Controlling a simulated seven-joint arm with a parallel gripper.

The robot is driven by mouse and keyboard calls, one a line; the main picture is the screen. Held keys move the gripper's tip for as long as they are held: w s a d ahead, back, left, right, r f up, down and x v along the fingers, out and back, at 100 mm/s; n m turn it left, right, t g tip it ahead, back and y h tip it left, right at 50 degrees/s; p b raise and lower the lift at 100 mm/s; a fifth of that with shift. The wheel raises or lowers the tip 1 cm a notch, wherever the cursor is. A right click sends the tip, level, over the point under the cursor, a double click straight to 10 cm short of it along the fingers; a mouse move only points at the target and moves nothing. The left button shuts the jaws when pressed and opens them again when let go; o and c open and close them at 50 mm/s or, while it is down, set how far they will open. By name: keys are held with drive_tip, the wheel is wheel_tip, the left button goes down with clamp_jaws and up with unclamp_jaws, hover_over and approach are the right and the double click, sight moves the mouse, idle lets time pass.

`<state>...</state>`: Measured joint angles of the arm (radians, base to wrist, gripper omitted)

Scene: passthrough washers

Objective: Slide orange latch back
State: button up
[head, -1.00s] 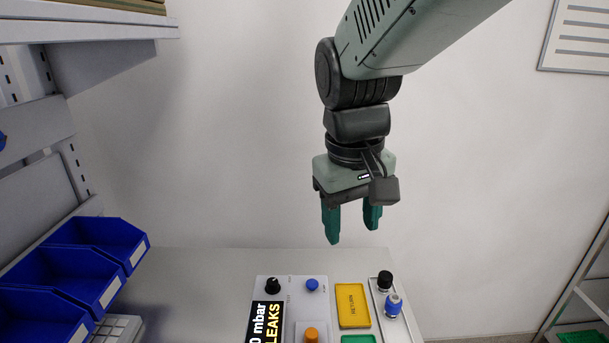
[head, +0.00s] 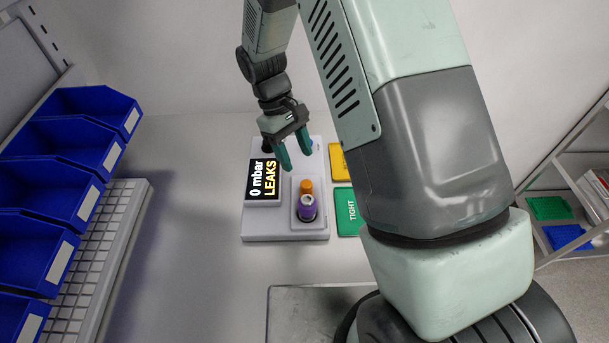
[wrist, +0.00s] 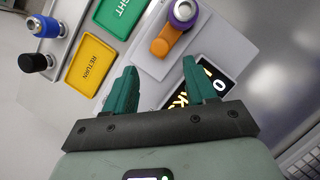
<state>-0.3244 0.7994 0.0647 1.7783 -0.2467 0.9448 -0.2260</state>
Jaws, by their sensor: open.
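The orange latch (head: 306,186) is on a raised pad of the light grey test unit (head: 260,230), beside an upright purple part (head: 307,208) with a metallic top. In the wrist view the orange latch (wrist: 167,40) reaches up against the purple part (wrist: 184,12). My gripper (head: 297,158) is open and empty, above the unit and just behind the latch in the head view. In the wrist view its green fingertips (wrist: 160,67) point towards the latch, apart from it.
A black display (head: 263,178) reads "0 mbar LEAKS". Blue (wrist: 46,27) and black (wrist: 36,62) parts stand beyond RETURN. Blue bins (head: 50,195) line the left.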

sight(306, 183)
drive_tip(key=x, duration=0.7)
drive_tip(key=shift+s+d+f, duration=0.1)
drive_tip(key=shift+d+f, duration=0.05)
drive_tip(key=shift+f, duration=0.15)
drive_tip(key=shift+c, duration=0.3)
clamp_jaws()
